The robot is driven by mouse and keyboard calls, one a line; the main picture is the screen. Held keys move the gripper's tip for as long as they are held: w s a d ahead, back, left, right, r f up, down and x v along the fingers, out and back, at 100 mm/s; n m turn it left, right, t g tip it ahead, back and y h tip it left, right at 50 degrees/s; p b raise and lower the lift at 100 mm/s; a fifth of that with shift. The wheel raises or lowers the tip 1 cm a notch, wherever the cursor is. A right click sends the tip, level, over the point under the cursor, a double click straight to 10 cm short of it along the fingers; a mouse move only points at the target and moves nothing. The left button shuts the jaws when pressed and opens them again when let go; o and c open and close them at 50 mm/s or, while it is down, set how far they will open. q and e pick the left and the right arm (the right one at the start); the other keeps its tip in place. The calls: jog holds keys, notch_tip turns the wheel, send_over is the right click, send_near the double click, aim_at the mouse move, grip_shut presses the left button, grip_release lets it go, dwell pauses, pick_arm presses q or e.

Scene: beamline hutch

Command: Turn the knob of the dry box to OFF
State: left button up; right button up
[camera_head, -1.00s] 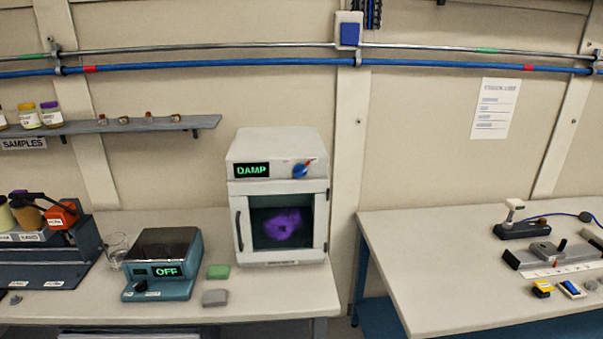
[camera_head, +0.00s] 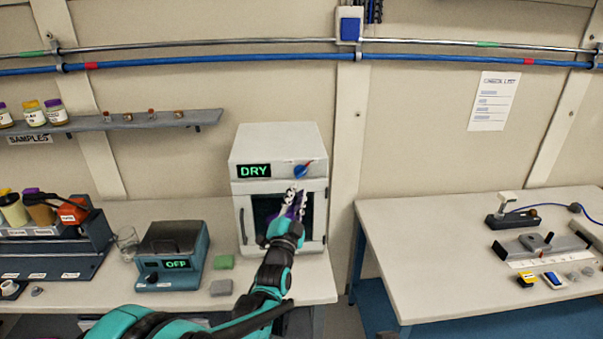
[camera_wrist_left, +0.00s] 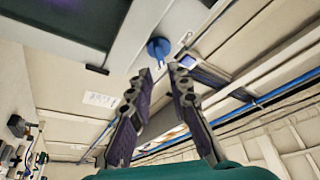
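The dry box (camera_head: 247,157) is a white cabinet at the back of the left bench. Its green display (camera_head: 254,170) reads DRY. Its blue knob (camera_head: 300,172) sits at the right of the top panel, with a red mark toward the upper right. The knob also shows in the left wrist view (camera_wrist_left: 158,48), just beyond the fingertips. My left gripper (camera_head: 293,193) is in front of the box door, just below the knob. Its fingers (camera_wrist_left: 161,71) are apart with nothing between them, and no contact with the knob shows. My right gripper is out of view.
A teal device (camera_head: 172,255) with an OFF display stands left of the box. A green block (camera_head: 224,262) and a grey block (camera_head: 221,287) lie between them. A shelf (camera_head: 150,122) hangs above. A gap separates the right bench (camera_head: 440,280).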

aim_at(302, 174)
pick_arm(q)
jog(key=b+x, duration=0.1)
jog(key=x, duration=0.6)
jog(key=shift+w+d, duration=0.1)
jog(key=shift+w, duration=0.1)
jog(key=shift+c, duration=0.4)
grip_shut()
